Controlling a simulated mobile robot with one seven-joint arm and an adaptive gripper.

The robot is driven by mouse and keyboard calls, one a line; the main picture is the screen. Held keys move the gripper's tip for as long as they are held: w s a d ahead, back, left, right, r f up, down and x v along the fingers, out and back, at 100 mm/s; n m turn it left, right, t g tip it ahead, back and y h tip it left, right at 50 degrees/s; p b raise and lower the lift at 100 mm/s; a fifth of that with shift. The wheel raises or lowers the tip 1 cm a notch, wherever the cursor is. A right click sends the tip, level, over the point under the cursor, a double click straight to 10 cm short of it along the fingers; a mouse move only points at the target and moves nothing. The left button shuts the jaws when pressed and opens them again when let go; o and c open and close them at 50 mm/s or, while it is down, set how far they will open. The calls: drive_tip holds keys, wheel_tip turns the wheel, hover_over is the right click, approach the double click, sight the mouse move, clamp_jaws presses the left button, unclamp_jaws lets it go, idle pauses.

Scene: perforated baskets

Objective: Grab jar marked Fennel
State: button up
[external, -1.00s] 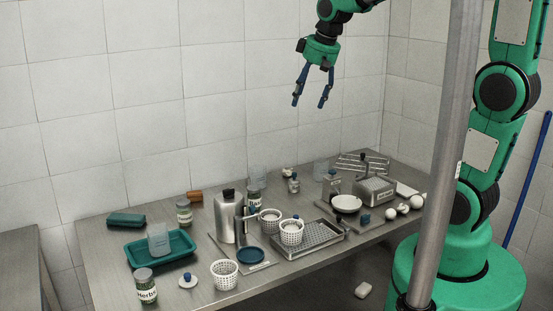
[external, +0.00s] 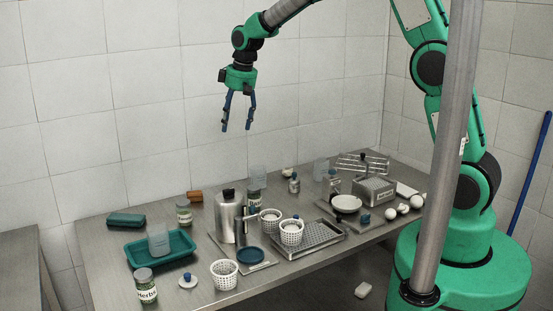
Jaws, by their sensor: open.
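My gripper (external: 237,129) is open and empty, pointing down high above the back of the table, over the metal canister's area. No label that I can read says Fennel. One jar (external: 146,290) at the front left corner has a grey lid and a label that reads "Herbs". A second lidded jar (external: 184,214) stands behind the teal tray; its label is too small to read. A third jar (external: 255,197) stands behind the canister, partly hidden, its label also unreadable. My gripper touches none of them.
A metal canister (external: 229,218) stands mid-table near white perforated baskets (external: 224,275) and (external: 291,234). A teal tray (external: 187,244) holding a clear cup is at left. A metal grid tray (external: 322,236) lies at centre right. Eggs (external: 403,209) lie at the right edge.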

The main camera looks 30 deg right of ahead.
drive_tip(key=w+a+f+n+g+p, duration=0.1)
drive_tip(key=w+a+f+p, duration=0.1)
drive_tip(key=w+a+f, duration=0.5)
drive_tip(key=n+p, duration=0.2)
hover_over(183, 202)
drive_tip(key=shift+g, duration=0.3)
drive_tip(key=f, duration=1.4)
drive_tip(key=shift+s+d+f, duration=0.3)
drive_tip(key=shift+d+f, duration=0.1)
drive_tip(key=shift+a+f, duration=0.1)
drive_tip(key=shift+f, duration=0.05)
drive_tip(key=shift+f, duration=0.1)
drive_tip(key=shift+w+a+f, duration=0.1)
drive_tip(key=shift+f, duration=1.3)
drive_tip(key=shift+w+a+f, duration=0.15)
drive_tip(key=shift+f, duration=1.2)
drive_tip(key=shift+w+a+f, duration=0.1)
drive_tip(key=shift+f, duration=1.3)
drive_tip(key=shift+f, duration=0.15)
drive_tip(key=shift+w+a+f+p, duration=0.1)
drive_tip(key=shift+f+p, duration=0.1)
drive_tip(key=shift+f, duration=0.6)
drive_tip(key=shift+w+f+p, duration=0.1)
drive_tip(key=shift+f+p, duration=0.05)
drive_tip(key=shift+f, duration=0.7)
drive_tip(key=shift+w+a+f+p, duration=0.1)
drive_tip(key=shift+f+p, duration=0.1)
drive_tip(key=shift+f, duration=0.6)
